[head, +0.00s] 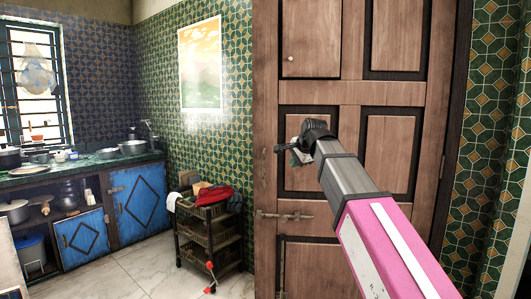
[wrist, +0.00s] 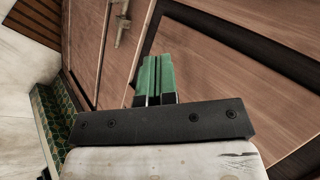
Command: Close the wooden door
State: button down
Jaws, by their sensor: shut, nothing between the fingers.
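The wooden door (head: 310,93) is brown with dark-edged panels and fills the middle right of the head view. It stands partly open, with the kitchen visible past its left edge. A metal bolt (head: 283,215) sits low on its left side. My gripper (head: 297,153) is in front of the door near its left edge, at about mid height. In the wrist view my gripper (wrist: 155,75) shows green fingers that are together and empty, with the door (wrist: 215,85) close behind them. I cannot tell whether the fingertips touch the door. The bolt also shows in the wrist view (wrist: 121,22).
A dark trolley (head: 208,235) with a red cloth (head: 213,194) stands left of the door. A counter (head: 85,162) with pots and blue cabinets (head: 140,208) lies further left. Pale tiled floor (head: 135,270) is clear between them. A green tiled wall (head: 490,130) is at the right.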

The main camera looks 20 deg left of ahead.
jog(key=m+y, duration=0.1)
send_near(264, 155)
jog(key=s+d+r, duration=0.2)
jog(key=s+d, duration=0.3)
jog(key=x, duration=0.4)
jog(key=r+x, duration=0.1)
jog(key=x, duration=0.3)
jog(key=w+a+x, duration=0.1)
jog(key=x, duration=0.3)
jog(key=shift+w+a+r, duration=0.15)
jog(key=shift+r, duration=0.15)
jog(key=shift+w+a, duration=0.45)
